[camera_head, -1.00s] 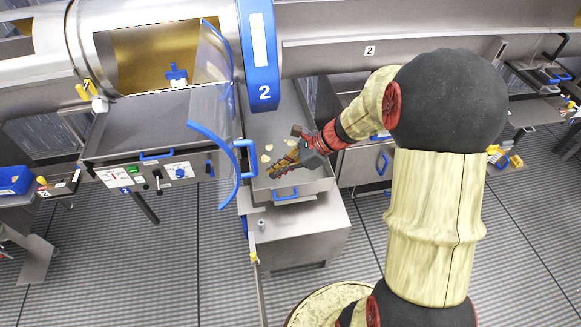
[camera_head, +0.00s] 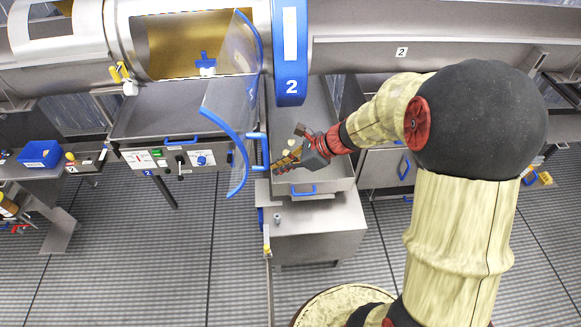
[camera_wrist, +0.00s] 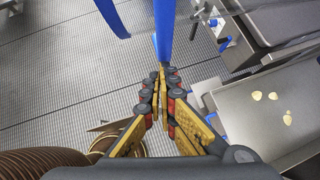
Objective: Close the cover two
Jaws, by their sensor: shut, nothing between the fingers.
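Cover two is a clear curved panel with a blue rim (camera_head: 240,128). It stands swung open at the right of the opening in the drum (camera_head: 187,40), beside the blue ring marked 2 (camera_head: 290,60). Its blue handle (camera_head: 264,152) sticks out on the right side. My gripper (camera_head: 275,169) is shut and empty, with its tips close to the right of the handle. Contact cannot be told. In the wrist view, the shut fingertips (camera_wrist: 159,76) are just below a blue bar (camera_wrist: 164,32), which seems part of the cover or handle.
A steel tray (camera_head: 315,125) lies under my gripper; the wrist view shows several pale chips (camera_wrist: 273,96) in it. A control panel (camera_head: 170,160) is left of the cover. A steel cabinet (camera_head: 320,232) stands below. The floor in front is free.

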